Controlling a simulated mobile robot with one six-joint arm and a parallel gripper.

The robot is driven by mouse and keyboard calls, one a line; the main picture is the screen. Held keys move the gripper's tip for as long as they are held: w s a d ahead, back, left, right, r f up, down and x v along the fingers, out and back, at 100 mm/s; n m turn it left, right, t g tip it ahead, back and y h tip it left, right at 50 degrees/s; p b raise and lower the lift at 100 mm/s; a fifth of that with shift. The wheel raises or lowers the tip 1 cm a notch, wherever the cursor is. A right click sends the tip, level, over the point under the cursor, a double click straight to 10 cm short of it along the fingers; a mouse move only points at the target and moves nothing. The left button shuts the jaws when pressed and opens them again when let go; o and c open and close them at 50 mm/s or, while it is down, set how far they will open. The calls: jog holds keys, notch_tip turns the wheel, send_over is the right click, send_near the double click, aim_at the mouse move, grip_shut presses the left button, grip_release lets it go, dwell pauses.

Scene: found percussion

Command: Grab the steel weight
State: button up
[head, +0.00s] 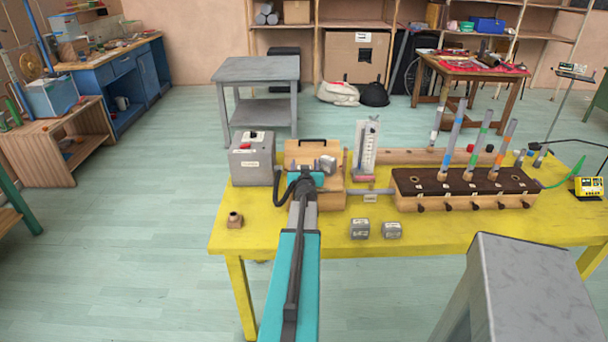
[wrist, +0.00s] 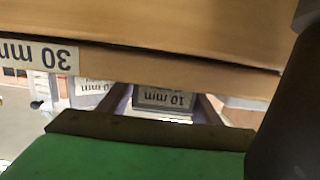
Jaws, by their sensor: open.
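Small grey metal-looking blocks are in the head view: one (head: 327,164) by the wooden case, and two labelled ones, a left block (head: 360,229) and a right block (head: 392,230), at the table's front. I cannot tell which is the steel weight. My gripper (head: 305,184) is at the wooden case (head: 330,202), its fingers mostly hidden by my arm. In the wrist view a grey block labelled "10 mm" (wrist: 165,100) shows between two dark prongs that look like my open fingers. I cannot tell whether they touch it.
A wooden surface labelled "30 mm" (wrist: 180,65) fills the upper wrist view, very close. On the yellow table (head: 300,235) stand a grey box (head: 252,160), a gauge (head: 366,148) and a dark-topped wooden rack (head: 465,188) with upright tubes. The table's front left is mostly clear.

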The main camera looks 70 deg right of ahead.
jog(key=shift+c, duration=0.5)
jog(key=c, duration=0.9)
jog(key=shift+r, duration=0.1)
jog(key=shift+c, duration=0.2)
jog(key=shift+r+p, duration=1.8)
jog(key=shift+r, duration=0.1)
jog(key=s+f+p+v, duration=0.1)
jog(key=p+v, duration=0.2)
jog(key=v, duration=1)
jog(key=shift+s, duration=0.35)
jog(key=shift+s+a+r+p, duration=0.1)
jog(key=shift+a+p, duration=0.25)
jog(key=shift+p, duration=0.9)
jog(key=a+p, duration=0.1)
jog(key=p, duration=0.3)
jog(key=shift+s+a, duration=0.1)
jog(key=shift+s, duration=0.3)
